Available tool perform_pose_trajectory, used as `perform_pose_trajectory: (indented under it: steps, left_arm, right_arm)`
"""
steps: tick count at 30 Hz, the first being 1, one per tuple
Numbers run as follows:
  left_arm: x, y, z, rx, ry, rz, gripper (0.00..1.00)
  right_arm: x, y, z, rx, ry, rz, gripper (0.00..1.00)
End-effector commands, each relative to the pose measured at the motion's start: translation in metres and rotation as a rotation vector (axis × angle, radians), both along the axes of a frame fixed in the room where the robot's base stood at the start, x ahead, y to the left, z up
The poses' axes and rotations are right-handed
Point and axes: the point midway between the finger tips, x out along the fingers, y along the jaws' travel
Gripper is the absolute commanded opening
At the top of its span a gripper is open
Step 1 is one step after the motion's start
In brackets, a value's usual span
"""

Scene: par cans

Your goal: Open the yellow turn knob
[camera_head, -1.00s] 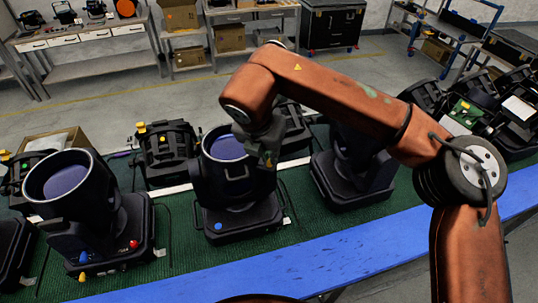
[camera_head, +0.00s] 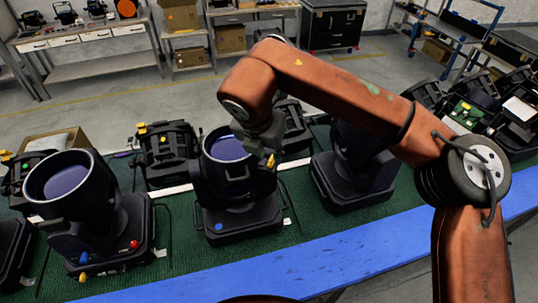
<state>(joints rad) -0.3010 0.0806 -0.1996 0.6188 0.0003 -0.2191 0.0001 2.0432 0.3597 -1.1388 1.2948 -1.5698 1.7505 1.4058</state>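A black par can (camera_head: 237,208) with a blue lens stands on the green table top, near the middle of the view. A small yellow knob (camera_head: 270,160) shows at its upper right side. My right gripper (camera_head: 263,147) reaches down from the orange arm beside this par can, with its tip at or very close to the yellow knob. Contact and the gap between the fingers cannot be made out. My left gripper is out of view.
Another par can (camera_head: 100,210) stands to the left, with red, blue and yellow knobs low on its base. A dark fixture (camera_head: 355,175) stands right, under my arm. More fixtures stand behind. A blue strip (camera_head: 330,262) runs along the table's front edge.

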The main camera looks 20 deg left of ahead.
Motion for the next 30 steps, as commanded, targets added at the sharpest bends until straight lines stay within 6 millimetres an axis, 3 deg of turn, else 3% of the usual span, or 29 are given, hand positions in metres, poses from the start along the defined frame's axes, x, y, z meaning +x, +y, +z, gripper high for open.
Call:
perform_pose_trajectory:
  steps: [9, 15, 30]
  left_arm:
    - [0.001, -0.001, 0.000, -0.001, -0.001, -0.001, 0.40]
    - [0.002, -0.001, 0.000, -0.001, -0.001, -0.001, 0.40]
    - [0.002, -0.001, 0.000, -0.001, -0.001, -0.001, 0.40]
  right_arm:
    - [-0.025, 0.001, 0.062, 0.003, -0.003, -0.001, 0.24]
    - [-0.036, 0.001, 0.089, 0.001, -0.001, -0.001, 0.24]
    - [-0.041, 0.001, 0.098, 0.000, 0.001, 0.000, 0.24]
